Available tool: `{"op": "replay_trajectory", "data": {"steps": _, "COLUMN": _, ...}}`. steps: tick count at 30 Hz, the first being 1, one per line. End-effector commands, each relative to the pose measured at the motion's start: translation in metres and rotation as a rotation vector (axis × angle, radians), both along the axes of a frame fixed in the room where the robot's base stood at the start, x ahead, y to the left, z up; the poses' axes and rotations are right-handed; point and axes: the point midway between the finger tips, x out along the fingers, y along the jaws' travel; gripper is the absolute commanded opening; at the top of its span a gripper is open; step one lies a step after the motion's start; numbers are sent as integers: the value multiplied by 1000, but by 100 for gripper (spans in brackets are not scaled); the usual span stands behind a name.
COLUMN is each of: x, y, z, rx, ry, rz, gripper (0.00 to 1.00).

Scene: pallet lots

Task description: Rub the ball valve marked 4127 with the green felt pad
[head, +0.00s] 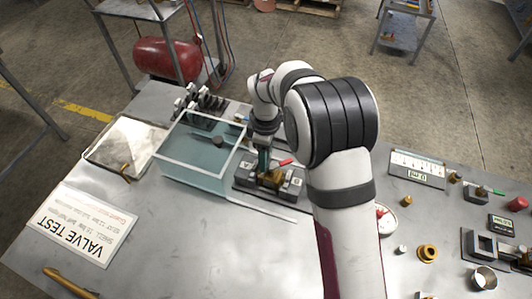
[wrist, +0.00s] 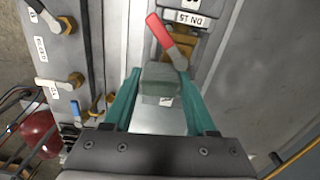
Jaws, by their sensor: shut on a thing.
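My gripper (head: 264,160) points down over the clamp fixture (head: 245,178) near the middle of the table. In the wrist view its teal fingers (wrist: 163,92) are shut on a grey-green block (wrist: 160,78), seemingly the felt pad. A brass ball valve (head: 271,180) with a red lever (wrist: 160,31) sits in the fixture. The block is right by the valve and overlaps it in the wrist view; I cannot tell whether they touch. The block hides part of the valve body. The number 4127 is not readable; a plate on the fixture reads "DN 15".
A glass-walled tank (head: 195,178) stands left of the fixture, beside a shallow tray (head: 100,152). A "VALVE TEST" sign (head: 80,224) lies front left. A display panel (head: 417,168), a brass fitting (head: 427,253) and another valve with a green lever (head: 480,190) are at right.

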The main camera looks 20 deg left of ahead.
Motion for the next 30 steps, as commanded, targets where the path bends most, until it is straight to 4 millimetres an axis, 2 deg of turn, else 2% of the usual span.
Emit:
{"op": "replay_trajectory", "data": {"steps": 3, "x": -14, "y": 0, "z": -1, "rx": -1, "ry": 2, "rz": 2, "gripper": 12}}
{"op": "replay_trajectory", "data": {"steps": 9, "x": -24, "y": 0, "z": -2, "rx": -1, "ry": 3, "rz": 0, "gripper": 12}}
{"op": "replay_trajectory", "data": {"steps": 16, "x": -48, "y": -1, "z": -1, "rx": -2, "ry": 6, "rz": 0, "gripper": 12}}
{"op": "replay_trajectory", "data": {"steps": 26, "x": -51, "y": -1, "z": 1, "rx": -1, "ry": 3, "rz": -1, "gripper": 12}}
{"op": "replay_trajectory", "data": {"steps": 30, "x": -49, "y": 0, "z": 19, "rx": 1, "ry": -1, "rz": -1, "gripper": 12}}
